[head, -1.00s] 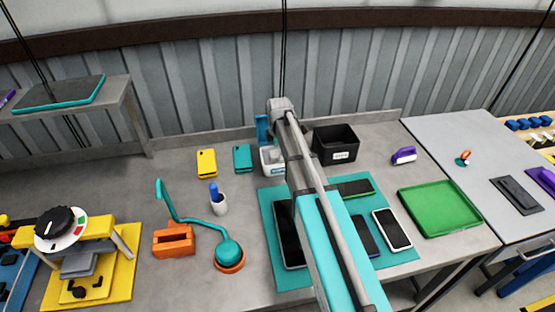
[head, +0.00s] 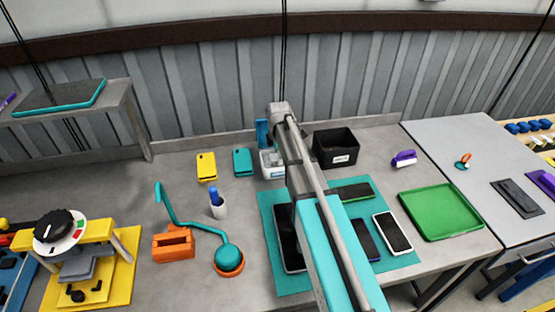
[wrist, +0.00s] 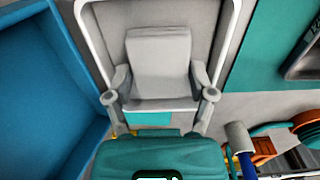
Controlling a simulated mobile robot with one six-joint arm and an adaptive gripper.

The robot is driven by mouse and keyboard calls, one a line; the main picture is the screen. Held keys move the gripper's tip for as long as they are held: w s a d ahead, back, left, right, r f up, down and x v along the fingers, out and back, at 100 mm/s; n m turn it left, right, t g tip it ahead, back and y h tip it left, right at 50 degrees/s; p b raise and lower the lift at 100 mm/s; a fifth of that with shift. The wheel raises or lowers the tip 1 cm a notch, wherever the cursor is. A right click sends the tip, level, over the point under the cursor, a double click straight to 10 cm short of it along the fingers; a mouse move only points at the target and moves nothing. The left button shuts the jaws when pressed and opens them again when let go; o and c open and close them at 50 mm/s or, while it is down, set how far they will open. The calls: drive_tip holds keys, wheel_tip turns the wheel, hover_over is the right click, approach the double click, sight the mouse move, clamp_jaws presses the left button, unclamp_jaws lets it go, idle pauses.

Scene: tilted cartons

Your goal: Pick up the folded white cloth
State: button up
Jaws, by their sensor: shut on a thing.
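The folded white cloth (wrist: 158,58) is a pale grey-white block in the wrist view. My gripper (wrist: 160,80) has one finger pressed against each side of it and is shut on it. The cloth shows inside a white-rimmed container (wrist: 88,30); whether it touches the bottom is hard to tell. In the head view the white container (head: 267,163) stands at the back of the bench. My arm covers part of it there and hides the gripper and the cloth.
A blue holder (wrist: 40,80) stands close beside the container. A black bin (head: 335,149) is to its right, with teal (head: 243,162) and yellow (head: 206,167) phone cases to its left. A teal mat (head: 270,225) with several phones lies in front. A green tray (head: 440,212) is farther right.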

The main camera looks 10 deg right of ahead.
drive_tip(key=shift+c, duration=0.8)
drive_tip(key=shift+r, duration=0.2)
wheel_tip(320, 180, up, 3)
drive_tip(key=p, duration=0.3)
drive_tip(key=shift+f, duration=0.1)
drive_tip(key=s+r+p, duration=0.9)
drive_tip(key=s+p, duration=0.1)
drive_tip(key=s, duration=0.4)
drive_tip(key=shift+r, duration=0.4)
